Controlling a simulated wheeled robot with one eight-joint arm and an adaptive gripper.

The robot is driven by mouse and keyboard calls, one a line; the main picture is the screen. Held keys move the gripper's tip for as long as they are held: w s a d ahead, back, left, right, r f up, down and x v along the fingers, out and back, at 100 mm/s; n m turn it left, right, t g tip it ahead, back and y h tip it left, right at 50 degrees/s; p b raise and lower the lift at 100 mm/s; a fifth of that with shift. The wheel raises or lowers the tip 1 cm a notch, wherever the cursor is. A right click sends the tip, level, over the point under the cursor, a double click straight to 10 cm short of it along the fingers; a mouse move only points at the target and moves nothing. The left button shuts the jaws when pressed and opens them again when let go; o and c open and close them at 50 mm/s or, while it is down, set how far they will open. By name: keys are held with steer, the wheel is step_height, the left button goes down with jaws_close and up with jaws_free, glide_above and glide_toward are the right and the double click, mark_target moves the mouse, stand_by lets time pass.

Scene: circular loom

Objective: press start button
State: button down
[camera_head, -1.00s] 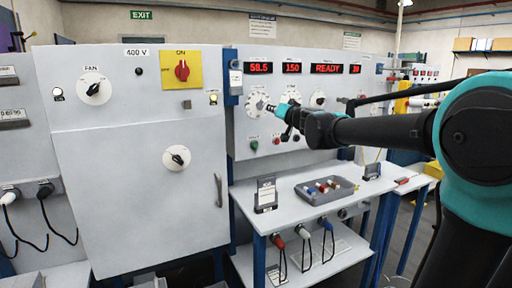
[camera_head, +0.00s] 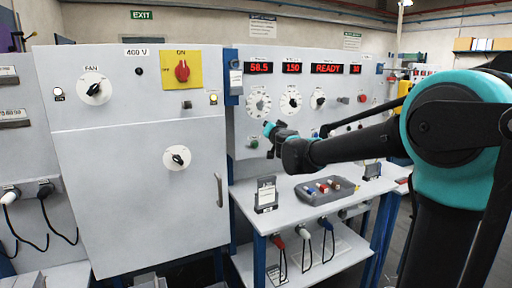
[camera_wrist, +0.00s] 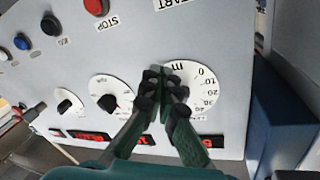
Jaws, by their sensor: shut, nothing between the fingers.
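The green start button (camera_head: 254,144) sits low on the left of the control panel, below the left white dial. In the wrist view, only the bottom of its upside-down START label (camera_wrist: 175,3) shows at the top edge; the button itself is out of that view. My gripper (camera_head: 268,128) is just right of and slightly above the green button in the head view. In the wrist view my gripper (camera_wrist: 165,75) has its fingers together, empty, in front of the white dial. I cannot tell the gap to the panel.
The red stop button (camera_wrist: 96,6) shows beside the START label in the wrist view, and my gripper covers it in the head view. Dials and a black knob (camera_head: 319,98) are above. A table with a grey tray (camera_head: 324,190) and a card stand (camera_head: 266,195) lies below.

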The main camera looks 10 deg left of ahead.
mark_target(255, 145)
steer(key=s+d+f+m+t+h, duration=0.1)
steer(key=s+f+m+t+h, duration=0.1)
steer(key=s+f+m+h, duration=0.5)
step_height(255, 145, down, 3)
steer(key=h, duration=0.2)
steer(key=shift+f+m+h, duration=0.15)
steer(key=shift+m+h, duration=0.15)
steer(key=shift+w, duration=0.1)
steer(key=shift+w+a, duration=0.8)
steer(key=shift+w, duration=0.4)
steer(key=shift+w+a, duration=0.85)
steer(key=shift+w, duration=0.3)
steer(key=shift+w+a, duration=0.8)
steer(key=shift+w, duration=0.4)
steer(key=shift+w+a, duration=0.1)
steer(key=shift+w, duration=0.05)
steer(key=shift+w+a, duration=0.1)
steer(key=shift+w, duration=0.1)
